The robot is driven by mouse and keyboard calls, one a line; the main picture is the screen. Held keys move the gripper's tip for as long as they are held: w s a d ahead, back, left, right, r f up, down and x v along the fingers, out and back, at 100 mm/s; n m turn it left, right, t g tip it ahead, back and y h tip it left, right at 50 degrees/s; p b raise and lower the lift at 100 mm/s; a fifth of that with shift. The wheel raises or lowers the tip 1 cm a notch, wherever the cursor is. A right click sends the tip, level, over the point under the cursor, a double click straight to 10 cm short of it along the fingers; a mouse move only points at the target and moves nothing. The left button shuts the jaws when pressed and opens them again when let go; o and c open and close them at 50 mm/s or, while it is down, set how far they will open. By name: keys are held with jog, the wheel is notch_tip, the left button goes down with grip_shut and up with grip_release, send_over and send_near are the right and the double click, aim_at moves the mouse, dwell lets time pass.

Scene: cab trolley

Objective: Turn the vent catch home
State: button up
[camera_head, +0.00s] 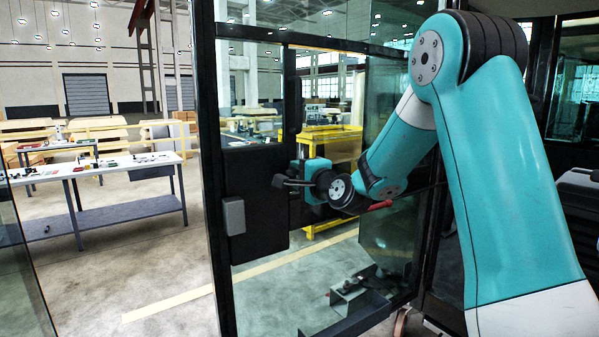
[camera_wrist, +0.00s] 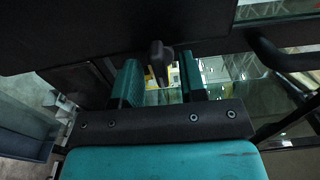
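The vent catch (camera_wrist: 158,55) shows in the wrist view as a small dark knob with a stem, against the dark panel (camera_wrist: 85,35). My gripper (camera_wrist: 160,80) is open, with one teal finger to the left and one to the right of the catch in the picture. Gaps show between the fingers and the catch, so they do not appear to touch it.
The black-framed glass door (camera_head: 222,270) stands around my arm's reach. A grey box (camera_head: 233,215) sits on its frame. A dark curved bar (camera_wrist: 275,55) is at the right in the wrist view. A workbench (camera_head: 125,163) stands far left.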

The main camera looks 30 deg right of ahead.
grip_shut()
jog(key=shift+f+n+b, duration=0.1)
jog(key=shift+n+b, duration=0.2)
jog(key=shift+b, duration=0.15)
jog(key=n+b, duration=1.7)
jog(key=b, duration=0.5)
jog(key=shift+b, duration=0.35)
jog(key=shift+n, duration=0.3)
